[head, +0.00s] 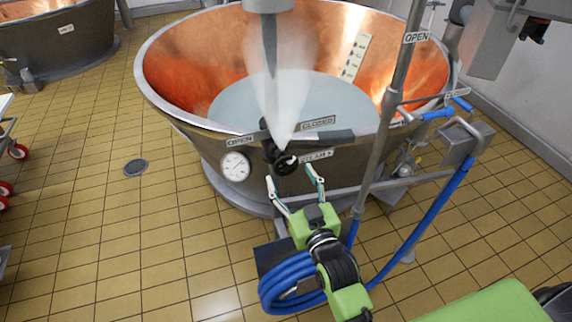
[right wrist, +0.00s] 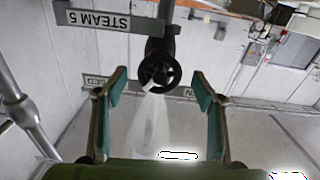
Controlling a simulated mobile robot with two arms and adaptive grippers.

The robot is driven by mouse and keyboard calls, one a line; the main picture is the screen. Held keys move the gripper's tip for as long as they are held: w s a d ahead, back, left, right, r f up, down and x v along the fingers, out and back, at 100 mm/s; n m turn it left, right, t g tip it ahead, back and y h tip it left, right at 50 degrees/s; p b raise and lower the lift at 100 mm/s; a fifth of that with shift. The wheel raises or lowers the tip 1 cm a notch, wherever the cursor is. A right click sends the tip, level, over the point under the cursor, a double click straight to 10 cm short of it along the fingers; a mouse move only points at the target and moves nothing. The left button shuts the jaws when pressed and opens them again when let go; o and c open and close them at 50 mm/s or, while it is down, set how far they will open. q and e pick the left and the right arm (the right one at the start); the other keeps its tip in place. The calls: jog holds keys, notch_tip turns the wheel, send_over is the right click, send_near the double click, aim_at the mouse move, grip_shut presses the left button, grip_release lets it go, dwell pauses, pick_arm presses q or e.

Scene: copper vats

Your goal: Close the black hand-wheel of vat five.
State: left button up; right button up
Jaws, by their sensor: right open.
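The black hand-wheel (head: 285,162) sits at the front of the copper vat (head: 170,55), below a white plume of steam. In the right wrist view, which looks upside down, the hand-wheel (right wrist: 159,72) is beside a sign reading STEAM 5 (right wrist: 98,20). My right gripper (head: 295,188) is open, just in front of and below the hand-wheel in the head view. Its two fingers stand apart with the wheel beyond and between them in the wrist view (right wrist: 160,88); it does not appear to grip it. My left gripper is not in view.
OPEN (head: 240,141) and CLOSED (head: 318,123) signs flank the valve. A round gauge (head: 235,166) is left of it. A grey upright pipe (head: 385,125) and a blue hose (head: 428,215) stand to the right. Tiled floor at left is mostly clear around a drain (head: 136,167).

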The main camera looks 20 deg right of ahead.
aim_at(286, 170)
jog(key=w, duration=0.2)
jog(key=shift+w+r, duration=0.1)
jog(key=shift+w, duration=0.25)
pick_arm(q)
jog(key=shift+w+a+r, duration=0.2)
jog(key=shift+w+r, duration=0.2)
pick_arm(e)
jog(key=shift+w+a, duration=0.1)
jog(key=shift+w, duration=0.55)
jog(key=c, duration=1.1)
jog(key=shift+r+m+p, duration=0.1)
jog(key=shift+m+p, duration=0.75)
jog(key=shift+m, duration=0.05)
jog(key=m+p, duration=0.1)
jog(key=m, duration=0.1)
jog(key=shift+a+m, duration=0.15)
jog(key=shift+m, duration=0.25)
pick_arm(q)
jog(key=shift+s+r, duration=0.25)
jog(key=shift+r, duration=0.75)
pick_arm(e)
jog(key=o, duration=1.1)
